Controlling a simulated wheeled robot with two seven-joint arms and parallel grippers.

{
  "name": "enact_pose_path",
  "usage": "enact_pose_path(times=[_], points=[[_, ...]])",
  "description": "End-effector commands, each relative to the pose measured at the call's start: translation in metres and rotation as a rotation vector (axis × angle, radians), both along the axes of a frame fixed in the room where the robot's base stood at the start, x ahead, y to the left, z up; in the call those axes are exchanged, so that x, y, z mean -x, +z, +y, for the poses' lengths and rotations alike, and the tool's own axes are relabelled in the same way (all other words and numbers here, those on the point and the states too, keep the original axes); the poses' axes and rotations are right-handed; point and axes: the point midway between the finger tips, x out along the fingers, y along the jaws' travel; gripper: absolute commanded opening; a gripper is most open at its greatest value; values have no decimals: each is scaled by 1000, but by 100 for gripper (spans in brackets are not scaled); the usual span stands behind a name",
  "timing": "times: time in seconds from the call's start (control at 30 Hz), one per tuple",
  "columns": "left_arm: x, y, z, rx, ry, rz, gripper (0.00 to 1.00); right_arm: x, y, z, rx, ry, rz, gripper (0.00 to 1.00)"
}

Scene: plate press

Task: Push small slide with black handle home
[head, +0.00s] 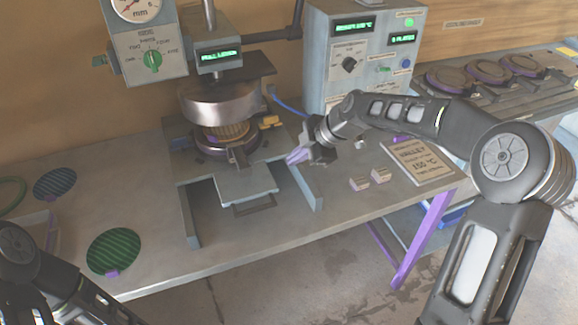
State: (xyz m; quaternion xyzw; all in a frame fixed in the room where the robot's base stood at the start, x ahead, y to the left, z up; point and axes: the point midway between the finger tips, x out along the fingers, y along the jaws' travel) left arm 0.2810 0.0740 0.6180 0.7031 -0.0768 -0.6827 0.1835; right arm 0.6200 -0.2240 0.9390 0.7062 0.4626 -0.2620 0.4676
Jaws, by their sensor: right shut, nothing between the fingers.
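The small slide (246,184) is a flat grey plate on the bench, sticking out in front of the press between two grey rails. Its dark loop handle (256,207) is at its front edge. A round mould with a purple rim (212,151) sits behind it under the press head (218,104), with a dark stub pointing forward. My right gripper (290,158) is shut and empty, above and right of the slide, apart from the handle. My left arm shows at the lower left; its fingers are not visible.
A grey control box (358,50) stands behind my right arm. Small blocks (369,180) and a label plate (420,162) lie to the right of the slide. Green and blue ridged discs (113,251) lie on the left. The bench in front of the slide is clear to its edge.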

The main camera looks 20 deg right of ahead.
Motion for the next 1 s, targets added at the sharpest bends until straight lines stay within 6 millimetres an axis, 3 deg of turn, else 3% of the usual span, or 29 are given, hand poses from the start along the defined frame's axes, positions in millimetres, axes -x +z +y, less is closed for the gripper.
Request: enact_pose_path(times=[0.3,1.0], points=[[0,-9,0,0,-1,1,0,18,33,-18,1,-2,0,0],[0,-9,0,0,-1,0,0,20,35,-19,1,-1,1,0]])
